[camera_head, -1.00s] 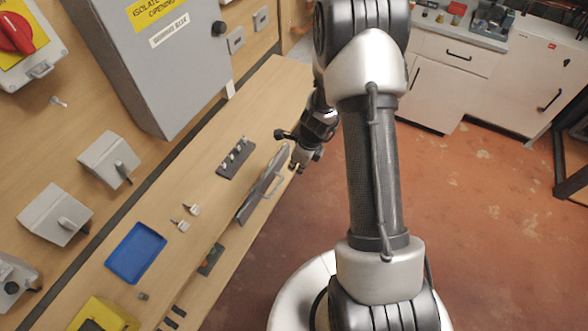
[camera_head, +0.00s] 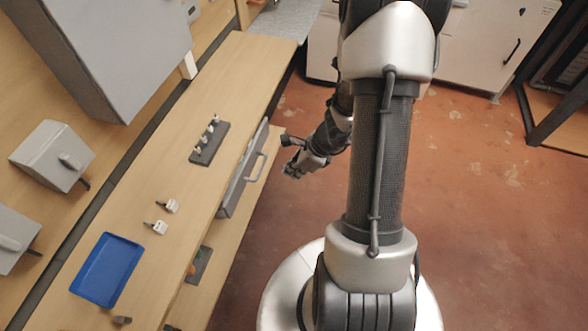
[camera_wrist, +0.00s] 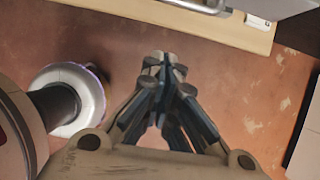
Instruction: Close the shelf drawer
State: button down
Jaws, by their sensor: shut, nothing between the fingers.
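The shelf drawer (camera_head: 236,185) has a dark grey front below the front edge of the wooden bench. Its pale bar handle (camera_head: 256,167) faces the open floor. The front lies close along the bench edge; I cannot tell whether a small gap is left. My gripper (camera_head: 291,172) is to the right of the handle, apart from it, over the floor. In the wrist view my gripper (camera_wrist: 163,62) has its fingertips together with nothing between them. Part of the handle (camera_wrist: 208,5) shows at the top edge there.
On the bench are a blue tray (camera_head: 107,270), a dark strip with several small parts (camera_head: 209,141), and two small white fittings (camera_head: 158,227). A lower shelf (camera_head: 222,262) runs beneath. White cabinets (camera_head: 480,45) stand at the back. The red floor (camera_head: 440,200) is clear to the right.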

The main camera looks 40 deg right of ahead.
aim_at(261, 170)
jog(key=w+a+f+b, duration=0.1)
jog(key=w+a+f, duration=0.2)
jog(key=w, duration=0.1)
jog(key=shift+w+a+f+b, duration=0.3)
jog(key=shift+w+a+f, duration=0.05)
jog(key=shift+w+a, duration=0.05)
jog(key=shift+w+a, duration=1.2)
jog(key=shift+w, duration=0.3)
jog(key=shift+d, duration=0.15)
